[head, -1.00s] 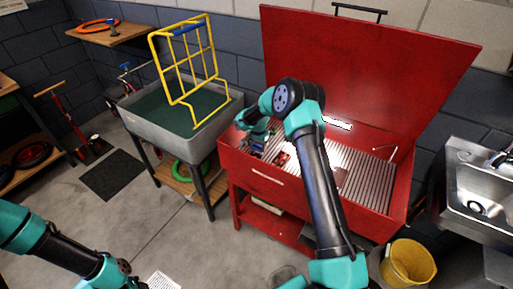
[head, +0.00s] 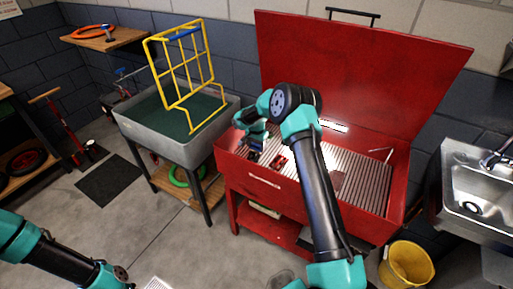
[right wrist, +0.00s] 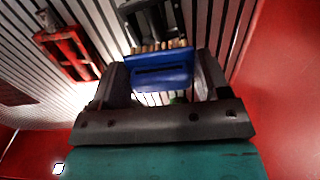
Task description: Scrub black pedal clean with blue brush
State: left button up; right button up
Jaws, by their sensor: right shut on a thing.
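The blue brush (right wrist: 162,75) is held between the fingers of my right gripper (right wrist: 165,80), its tan bristles facing away from the palm. The black pedal (right wrist: 152,20) lies on the ribbed floor of the red wash basin, just beyond the bristles. The bristles appear to meet its near edge; I cannot tell whether they press on it. In the head view my right gripper (head: 256,142) is low inside the left end of the basin, and the pedal is hard to make out there. My left arm shows at lower left, but its gripper cannot be made out.
A red pedal (right wrist: 68,52) lies on the ribbed floor beside the black one; it also shows in the head view (head: 279,161). The red basin (head: 262,180) has walls close around my gripper and a raised lid (head: 360,70). A grey tub (head: 185,150) holds a yellow rack (head: 183,75).

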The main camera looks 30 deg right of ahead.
jog(key=shift+r, duration=1.95)
